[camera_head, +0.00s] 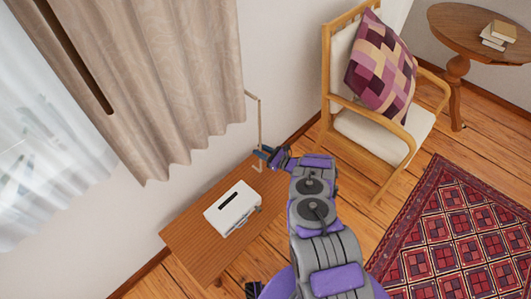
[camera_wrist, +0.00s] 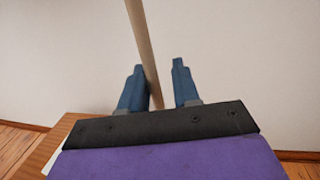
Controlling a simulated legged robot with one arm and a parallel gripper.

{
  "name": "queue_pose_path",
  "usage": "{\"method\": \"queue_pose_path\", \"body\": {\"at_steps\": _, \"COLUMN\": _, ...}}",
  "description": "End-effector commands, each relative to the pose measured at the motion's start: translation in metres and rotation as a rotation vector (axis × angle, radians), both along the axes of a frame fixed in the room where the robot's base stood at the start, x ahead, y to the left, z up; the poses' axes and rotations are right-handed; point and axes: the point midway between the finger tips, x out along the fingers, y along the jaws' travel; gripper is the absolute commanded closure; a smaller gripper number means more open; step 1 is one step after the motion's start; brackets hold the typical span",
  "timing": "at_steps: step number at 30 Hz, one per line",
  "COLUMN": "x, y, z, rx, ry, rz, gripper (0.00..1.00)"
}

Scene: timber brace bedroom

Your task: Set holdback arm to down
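The holdback arm (camera_head: 260,122) is a thin, light wooden rod hanging down against the wall, right of the beige curtain (camera_head: 165,85). A short piece at its top runs toward the curtain. My gripper (camera_head: 262,154) is at the rod's lower part. In the wrist view the rod (camera_wrist: 141,40) slants down between the two blue fingers of my gripper (camera_wrist: 158,85), close to the left finger. The fingers are apart, with a gap between the rod and the right finger. Whether the rod touches the left finger I cannot tell.
A wooden bench (camera_head: 190,245) with a white box (camera_head: 232,208) stands below the curtain. A wooden armchair (camera_head: 360,135) with a patterned cushion (camera_head: 380,68) is at right. A round table (camera_head: 465,30) is behind it. A red rug (camera_head: 450,235) lies on the plank floor.

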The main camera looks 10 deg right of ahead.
Motion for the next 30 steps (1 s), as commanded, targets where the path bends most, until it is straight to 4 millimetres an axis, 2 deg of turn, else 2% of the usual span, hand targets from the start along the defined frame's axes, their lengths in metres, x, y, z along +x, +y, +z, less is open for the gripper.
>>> {"method": "queue_pose_path", "body": {"at_steps": 7, "x": -0.018, "y": -0.022, "z": 0.000, "rx": -0.002, "ry": 0.002, "rz": -0.003, "gripper": 0.70}}
{"method": "queue_pose_path", "body": {"at_steps": 21, "x": -0.085, "y": -0.102, "z": -0.001, "rx": -0.001, "ry": 0.002, "rz": -0.006, "gripper": 0.70}}
{"method": "queue_pose_path", "body": {"at_steps": 30, "x": -0.109, "y": -0.129, "z": -0.001, "rx": 0.000, "ry": 0.001, "rz": -0.002, "gripper": 0.70}}
